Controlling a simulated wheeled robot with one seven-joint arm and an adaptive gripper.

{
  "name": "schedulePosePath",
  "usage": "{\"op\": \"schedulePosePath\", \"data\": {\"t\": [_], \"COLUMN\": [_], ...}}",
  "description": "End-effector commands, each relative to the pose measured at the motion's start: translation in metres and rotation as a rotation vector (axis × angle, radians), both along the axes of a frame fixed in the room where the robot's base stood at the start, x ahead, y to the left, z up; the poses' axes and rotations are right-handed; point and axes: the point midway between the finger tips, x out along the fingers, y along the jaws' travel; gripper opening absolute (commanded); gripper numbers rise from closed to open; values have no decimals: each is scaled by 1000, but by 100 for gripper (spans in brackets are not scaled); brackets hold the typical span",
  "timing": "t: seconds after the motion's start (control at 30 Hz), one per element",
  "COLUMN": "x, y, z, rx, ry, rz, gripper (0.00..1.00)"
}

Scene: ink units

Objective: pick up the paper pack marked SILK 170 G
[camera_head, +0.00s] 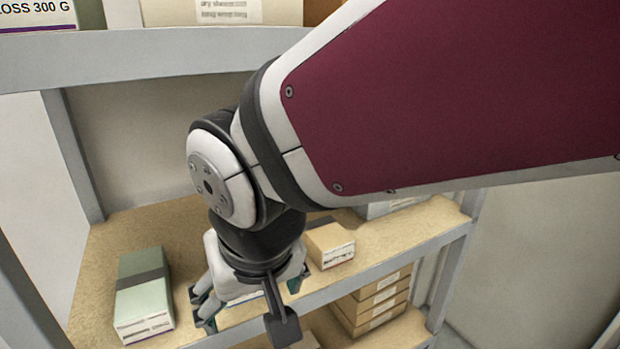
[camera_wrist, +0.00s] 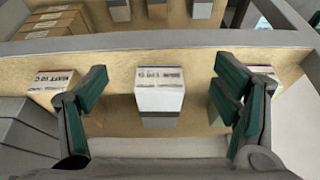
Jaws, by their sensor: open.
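My gripper (camera_wrist: 160,108) is open and empty, with green finger pads on either side of the pack's line. In the head view my gripper (camera_head: 252,300) hangs over the middle shelf and hides most of this pack; a strip of its pale front (camera_head: 238,311) shows below.
A green pack (camera_head: 144,290) stands to the left and a tan pack (camera_head: 330,245) to the right. A pale box (camera_head: 392,207) sits farther right. Tan packs (camera_head: 370,302) are stacked on the lower shelf. The upper shelf edge (camera_head: 140,60) runs above.

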Motion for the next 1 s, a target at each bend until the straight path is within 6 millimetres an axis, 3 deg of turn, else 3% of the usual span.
{"op": "schedulePosePath", "data": {"t": [0.6, 1.0], "x": [94, 109], "y": [52, 59], "z": [-3, -10], "rx": [1, 0], "ry": [1, 0], "rz": [2, 1], "gripper": [82, 82]}}
